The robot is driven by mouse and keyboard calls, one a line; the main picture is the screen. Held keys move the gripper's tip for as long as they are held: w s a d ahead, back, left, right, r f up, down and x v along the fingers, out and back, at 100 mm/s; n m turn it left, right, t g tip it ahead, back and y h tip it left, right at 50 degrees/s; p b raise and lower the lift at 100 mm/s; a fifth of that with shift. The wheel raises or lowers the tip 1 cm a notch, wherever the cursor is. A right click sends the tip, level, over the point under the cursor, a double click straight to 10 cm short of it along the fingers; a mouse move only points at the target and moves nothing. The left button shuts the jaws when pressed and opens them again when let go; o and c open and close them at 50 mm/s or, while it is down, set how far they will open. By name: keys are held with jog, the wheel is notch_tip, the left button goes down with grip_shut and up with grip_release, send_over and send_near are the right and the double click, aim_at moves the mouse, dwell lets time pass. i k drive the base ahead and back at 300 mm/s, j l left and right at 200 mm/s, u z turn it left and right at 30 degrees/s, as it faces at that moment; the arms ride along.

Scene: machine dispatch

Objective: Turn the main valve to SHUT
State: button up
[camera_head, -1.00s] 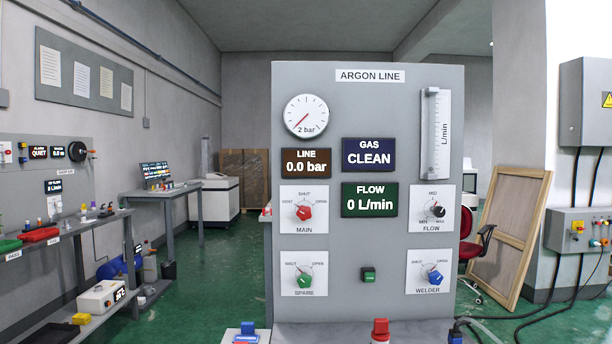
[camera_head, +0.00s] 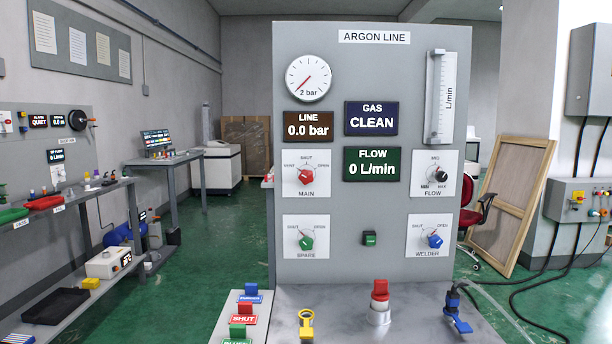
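The main valve is a red knob (camera_head: 306,176) on a white plate (camera_head: 320,189) marked MAIN, at the left of the grey ARGON LINE panel (camera_head: 400,240). The plate reads VENT at left, SHUT at top and OPEN at right. The knob's pointer seems to lean up and left, toward VENT, but it is small. The line display (camera_head: 308,126) reads 0.0 bar, the gas display (camera_head: 371,118) CLEAN and the flow display (camera_head: 371,164) 0 L/min. My gripper is not in view.
Below MAIN is the green SPARE knob (camera_head: 306,242); at right are the FLOW knob (camera_head: 440,176) and blue WELDER knob (camera_head: 435,241). The bench (camera_head: 345,295) in front holds a red-topped fitting (camera_head: 380,300), a yellow piece (camera_head: 306,325) and a blue one (camera_head: 457,310). Green floor is open at left.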

aim_at(306, 177)
jog(key=i+l+z, duration=0.15)
jog(key=l, duration=0.25)
jog(key=i+l+z, duration=0.15)
jog(key=l, duration=0.25)
jog(key=i+l+z, duration=0.15)
jog(key=i+l, duration=0.2)
